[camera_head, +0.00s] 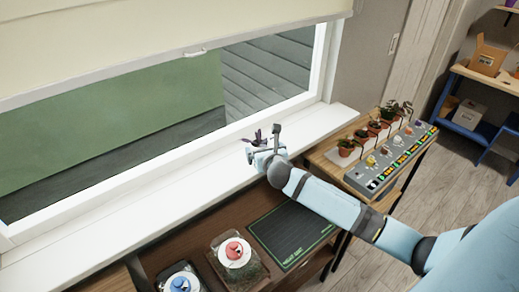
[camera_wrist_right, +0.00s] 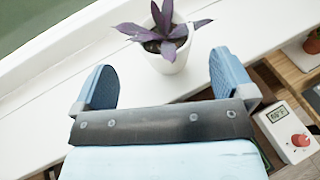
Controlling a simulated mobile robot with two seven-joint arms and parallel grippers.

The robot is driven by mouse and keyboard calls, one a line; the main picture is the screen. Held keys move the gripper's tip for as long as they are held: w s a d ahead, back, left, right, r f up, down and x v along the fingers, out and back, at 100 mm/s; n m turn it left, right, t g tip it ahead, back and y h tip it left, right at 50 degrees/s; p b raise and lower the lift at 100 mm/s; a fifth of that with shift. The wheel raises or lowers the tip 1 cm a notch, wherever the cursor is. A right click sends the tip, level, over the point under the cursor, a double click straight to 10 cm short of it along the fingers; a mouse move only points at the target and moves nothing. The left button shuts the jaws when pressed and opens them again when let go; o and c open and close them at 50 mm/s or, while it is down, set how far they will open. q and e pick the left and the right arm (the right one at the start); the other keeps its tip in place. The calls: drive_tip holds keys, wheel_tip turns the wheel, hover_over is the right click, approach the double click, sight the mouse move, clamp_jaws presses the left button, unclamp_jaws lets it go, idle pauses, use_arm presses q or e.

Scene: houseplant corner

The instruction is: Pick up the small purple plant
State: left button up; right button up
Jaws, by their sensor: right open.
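The small purple plant (camera_wrist_right: 163,32) has pointed purple leaves and stands upright in a white pot (camera_wrist_right: 172,60) on the white windowsill. In the head view its purple leaves (camera_head: 257,137) show just beyond my right gripper, which hides most of the pot. My right gripper (camera_wrist_right: 163,80) is open, with one blue finger on each side and the plant ahead between them, a little beyond the fingertips. It also shows in the head view (camera_head: 256,152) over the sill. No contact with the pot shows. My left gripper is not in view.
The windowsill (camera_head: 150,217) is clear to the left. A dark mat (camera_head: 290,235) lies on the wooden table below. Red (camera_head: 235,251) and blue (camera_head: 181,284) round items sit at the front. Several terracotta-potted plants (camera_head: 347,147) and a grey panel (camera_head: 385,165) stand at right.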

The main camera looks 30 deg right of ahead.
sight(257, 139)
drive_tip(key=shift+x, duration=1.25)
drive_tip(key=x, duration=0.5)
drive_tip(key=shift+w+d+f+p, duration=0.15)
drive_tip(key=shift+w+d+p, duration=0.05)
drive_tip(key=shift+p, duration=0.2)
drive_tip(key=c, duration=1)
